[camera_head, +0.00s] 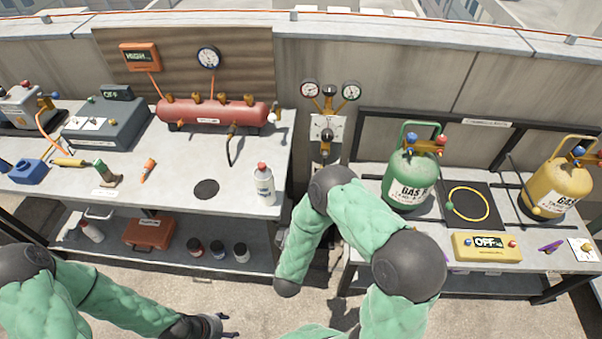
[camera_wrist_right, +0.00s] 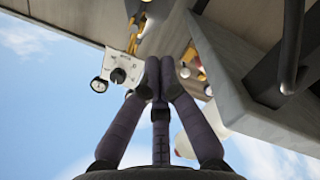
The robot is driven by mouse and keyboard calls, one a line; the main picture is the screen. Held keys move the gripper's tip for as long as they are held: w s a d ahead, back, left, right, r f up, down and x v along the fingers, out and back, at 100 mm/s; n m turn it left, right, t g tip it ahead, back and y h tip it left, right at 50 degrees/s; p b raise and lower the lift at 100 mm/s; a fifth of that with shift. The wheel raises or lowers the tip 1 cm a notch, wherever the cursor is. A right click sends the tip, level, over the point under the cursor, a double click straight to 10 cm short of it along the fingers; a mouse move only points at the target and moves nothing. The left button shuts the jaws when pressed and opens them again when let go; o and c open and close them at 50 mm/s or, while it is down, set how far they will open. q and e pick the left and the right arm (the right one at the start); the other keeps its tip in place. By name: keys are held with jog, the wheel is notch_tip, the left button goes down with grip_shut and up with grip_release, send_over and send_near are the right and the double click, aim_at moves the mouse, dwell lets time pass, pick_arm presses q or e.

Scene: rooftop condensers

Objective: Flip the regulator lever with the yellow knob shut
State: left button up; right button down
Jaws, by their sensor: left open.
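Whether this knob belongs to the lever, and the lever's position, is too small to tell. A pale panel with a dark knob and a gauge shows tilted in the right wrist view (camera_wrist_right: 122,68). My right gripper (camera_wrist_right: 160,63) has its fingers together, with nothing visible between them; in the head view I cannot make it out. My left gripper (camera_head: 222,325) is open and empty at the bottom, well away from the panel.
The left bench holds a red manifold tank (camera_head: 213,111) and a spray bottle (camera_head: 264,186). The right bench holds a green gas cylinder (camera_head: 409,178), a yellow one (camera_head: 556,190) and a yellow OFF box (camera_head: 487,246). My right arm covers the gap below the panel.

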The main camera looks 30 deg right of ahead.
jog(key=shift+r, duration=0.15)
jog(key=b+x, duration=0.5)
jog(key=x, duration=1.5)
jog(key=shift+b, duration=0.3)
